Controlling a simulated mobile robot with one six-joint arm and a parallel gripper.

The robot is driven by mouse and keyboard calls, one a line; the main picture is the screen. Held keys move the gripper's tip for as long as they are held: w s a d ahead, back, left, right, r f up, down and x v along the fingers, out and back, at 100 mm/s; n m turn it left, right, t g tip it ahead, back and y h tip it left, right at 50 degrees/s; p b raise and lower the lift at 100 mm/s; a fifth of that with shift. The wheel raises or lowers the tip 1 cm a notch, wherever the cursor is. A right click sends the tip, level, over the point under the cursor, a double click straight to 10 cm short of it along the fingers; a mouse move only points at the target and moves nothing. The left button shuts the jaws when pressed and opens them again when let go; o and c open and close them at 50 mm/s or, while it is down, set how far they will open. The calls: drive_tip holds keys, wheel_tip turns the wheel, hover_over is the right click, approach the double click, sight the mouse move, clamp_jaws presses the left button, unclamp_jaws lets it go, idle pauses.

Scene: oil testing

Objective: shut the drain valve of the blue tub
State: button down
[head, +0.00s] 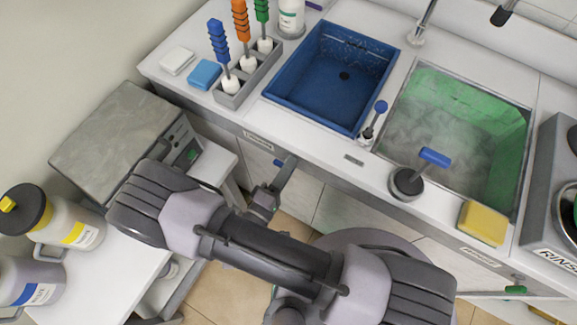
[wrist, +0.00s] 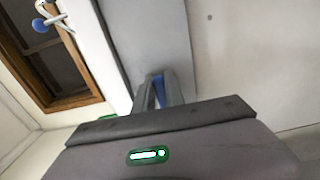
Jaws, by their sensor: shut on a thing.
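The blue tub (head: 312,92) is set into the counter and looks empty, with a dark drain hole (head: 344,76) in its floor. The small blue handle of its drain valve (head: 278,163) shows below the counter's front edge, in front of the tub. My gripper (head: 287,165) is shut on this handle. In the wrist view the blue handle (wrist: 158,86) sits between my two grey fingers. The fingers hide most of it, so I cannot tell how far the valve is turned.
A second, green-walled basin (head: 508,150) holds cloudy liquid, with a green handle (head: 515,290) below the counter. A blue-handled tool (head: 434,157) and a yellow sponge (head: 484,222) sit by it. A grey box (head: 115,130) stands left, near bottles (head: 85,236).

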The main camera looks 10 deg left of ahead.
drive_tip(key=c, duration=1.4)
unclamp_jaws()
drive_tip(key=shift+s+a, duration=0.1)
drive_tip(key=p+v, duration=0.3)
drive_tip(key=v, duration=1.4)
drive_tip(key=shift+s, duration=0.1)
